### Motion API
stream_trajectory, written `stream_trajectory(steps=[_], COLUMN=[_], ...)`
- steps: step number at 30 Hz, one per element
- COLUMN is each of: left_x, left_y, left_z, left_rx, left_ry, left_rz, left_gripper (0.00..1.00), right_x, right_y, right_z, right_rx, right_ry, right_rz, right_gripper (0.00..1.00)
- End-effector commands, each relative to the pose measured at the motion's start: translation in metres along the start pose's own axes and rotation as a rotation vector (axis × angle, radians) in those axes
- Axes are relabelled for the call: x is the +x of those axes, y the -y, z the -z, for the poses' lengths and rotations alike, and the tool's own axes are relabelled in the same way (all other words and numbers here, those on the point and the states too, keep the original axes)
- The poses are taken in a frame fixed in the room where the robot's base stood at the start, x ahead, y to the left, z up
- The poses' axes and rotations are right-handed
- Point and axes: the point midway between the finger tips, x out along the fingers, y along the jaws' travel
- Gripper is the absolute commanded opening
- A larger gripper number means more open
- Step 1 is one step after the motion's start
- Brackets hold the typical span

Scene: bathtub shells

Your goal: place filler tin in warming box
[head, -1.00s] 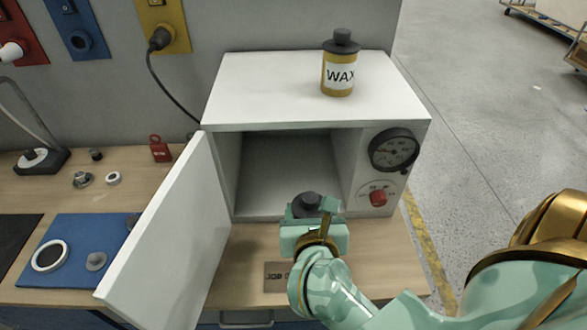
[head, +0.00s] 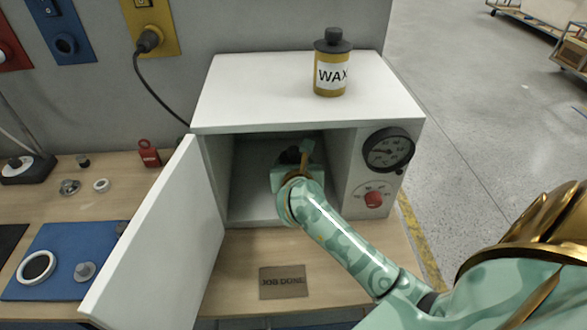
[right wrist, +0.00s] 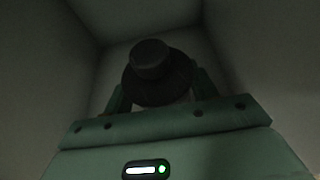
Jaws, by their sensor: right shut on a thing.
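The warming box (head: 365,88) is white and stands on the bench with its door (head: 160,240) swung open to the left. My right gripper (head: 292,160) is inside the box opening. It is shut on the filler tin (right wrist: 158,72), whose dark round cap shows between the fingers in the right wrist view; in the head view only a dark bit of it (head: 290,154) shows. The tin's body is hidden by the gripper, and I cannot tell whether it touches the box floor. My left gripper is not in view.
A yellow WAX tin (head: 331,65) stands on top of the box. A gauge (head: 388,150) and red knob (head: 374,199) are on its right front. A JOB DONE plate (head: 283,282) lies on the bench before it. A blue mat (head: 62,255) lies left of the door.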

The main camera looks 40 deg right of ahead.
Motion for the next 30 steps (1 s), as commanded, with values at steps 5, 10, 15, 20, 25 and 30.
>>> stream_trajectory(steps=[5, 10, 15, 20, 25, 30], left_x=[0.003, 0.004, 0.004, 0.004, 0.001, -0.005], left_y=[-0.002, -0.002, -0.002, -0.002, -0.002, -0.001], left_z=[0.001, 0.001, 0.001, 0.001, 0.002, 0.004], left_rx=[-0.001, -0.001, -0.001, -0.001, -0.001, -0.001], left_ry=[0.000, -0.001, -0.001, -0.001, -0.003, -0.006], left_rz=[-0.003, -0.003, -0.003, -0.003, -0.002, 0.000], left_gripper=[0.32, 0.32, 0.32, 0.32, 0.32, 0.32], right_x=[0.003, 0.004, 0.004, 0.004, 0.001, -0.029], right_y=[0.000, 0.000, 0.000, 0.000, 0.000, 0.000], right_z=[0.008, 0.009, 0.011, 0.011, 0.007, 0.007], right_rx=[0.000, 0.000, 0.000, 0.000, 0.001, 0.002], right_ry=[0.003, 0.003, 0.000, 0.000, 0.000, -0.001], right_rz=[-0.001, 0.000, 0.000, 0.000, -0.001, -0.002], right_gripper=[0.00, 0.00, 0.79, 0.79, 0.79, 0.79])
